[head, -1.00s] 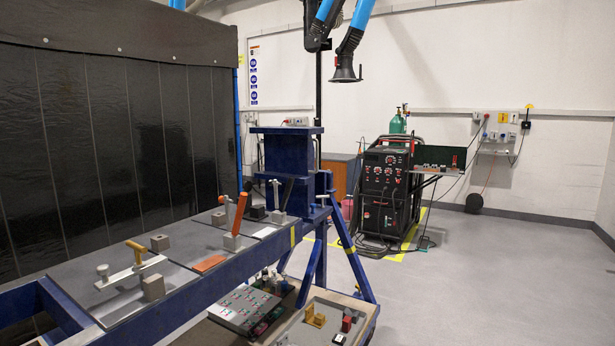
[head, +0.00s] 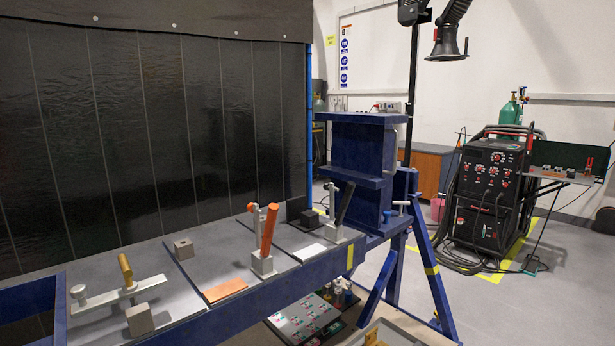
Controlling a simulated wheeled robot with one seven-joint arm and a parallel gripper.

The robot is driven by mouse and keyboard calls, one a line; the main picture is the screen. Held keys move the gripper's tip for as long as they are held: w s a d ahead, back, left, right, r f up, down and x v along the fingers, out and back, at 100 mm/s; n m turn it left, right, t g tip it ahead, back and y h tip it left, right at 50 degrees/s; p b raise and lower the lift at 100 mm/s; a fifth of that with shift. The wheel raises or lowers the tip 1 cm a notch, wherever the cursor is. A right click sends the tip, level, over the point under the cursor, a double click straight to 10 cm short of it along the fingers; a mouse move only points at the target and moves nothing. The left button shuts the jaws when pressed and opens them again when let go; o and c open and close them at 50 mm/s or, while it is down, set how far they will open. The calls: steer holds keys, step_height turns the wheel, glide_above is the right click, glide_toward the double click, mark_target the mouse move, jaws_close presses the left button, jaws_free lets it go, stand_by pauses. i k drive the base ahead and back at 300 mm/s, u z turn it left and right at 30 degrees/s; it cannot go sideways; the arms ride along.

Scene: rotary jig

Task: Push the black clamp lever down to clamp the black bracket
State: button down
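The black clamp lever (head: 346,204) stands raised at the right end of the jig table, leaning a little to the right. It rises from a small grey clamp base (head: 333,234), with a silver clamp arm (head: 331,199) also pointing up beside it. A black block that looks like the black bracket (head: 310,219) sits on the table just left of the clamp, and the clamp arm is not down on it. My gripper is not in view.
An orange lever (head: 269,231) stands raised to the left, and a yellow-handled clamp (head: 125,270) is farther left. A blue column (head: 356,150) rises behind the black lever. A black curtain (head: 150,140) hangs behind the table. Grey floor is open at the right.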

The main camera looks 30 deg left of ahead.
mark_target(348, 190)
steer(key=u, duration=0.6)
steer(key=i, duration=0.85)
steer(key=u, duration=0.6)
